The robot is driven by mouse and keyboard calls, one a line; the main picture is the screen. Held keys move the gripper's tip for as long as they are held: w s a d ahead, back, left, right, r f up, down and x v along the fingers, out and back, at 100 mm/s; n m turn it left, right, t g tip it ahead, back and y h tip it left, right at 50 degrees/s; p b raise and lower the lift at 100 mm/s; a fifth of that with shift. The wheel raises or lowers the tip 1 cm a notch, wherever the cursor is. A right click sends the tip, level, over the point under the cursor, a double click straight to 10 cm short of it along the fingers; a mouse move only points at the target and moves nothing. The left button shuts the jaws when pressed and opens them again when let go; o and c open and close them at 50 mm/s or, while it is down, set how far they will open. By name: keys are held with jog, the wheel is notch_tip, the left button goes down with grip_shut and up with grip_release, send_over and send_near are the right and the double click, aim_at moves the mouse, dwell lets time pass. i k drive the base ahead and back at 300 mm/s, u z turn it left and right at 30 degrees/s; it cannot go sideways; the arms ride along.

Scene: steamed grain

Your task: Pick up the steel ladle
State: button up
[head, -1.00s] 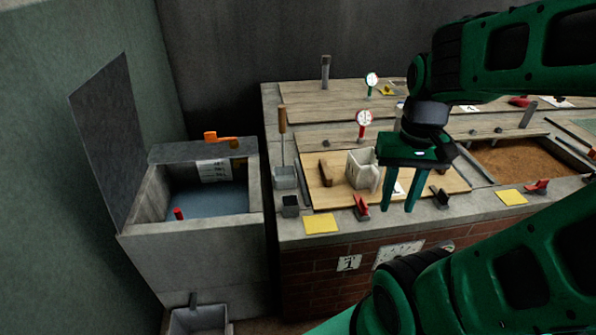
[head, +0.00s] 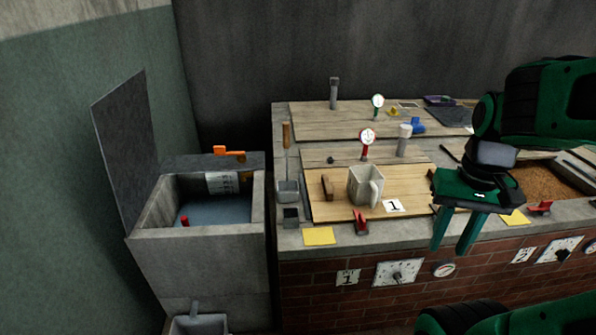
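What looks like the steel ladle (head: 288,191) stands at the left end of the counter, a grey box-like cup with a thin upright handle topped by a brown wooden grip. My gripper (head: 452,246) is at the right, in front of the counter's edge, pointing down. Its two fingers are apart with nothing between them, and it is well to the right of the ladle. Nothing blocks my view of the ladle.
A grey jug (head: 362,186) and a brown block (head: 327,187) stand on the board right of the ladle. A small dark box (head: 291,217) is just in front of it. An open water tank (head: 200,240) is at the left, with a gap before the counter.

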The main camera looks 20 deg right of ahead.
aim_at(288, 191)
jog(key=z, duration=0.05)
jog(key=i, duration=1)
jog(key=u, duration=0.05)
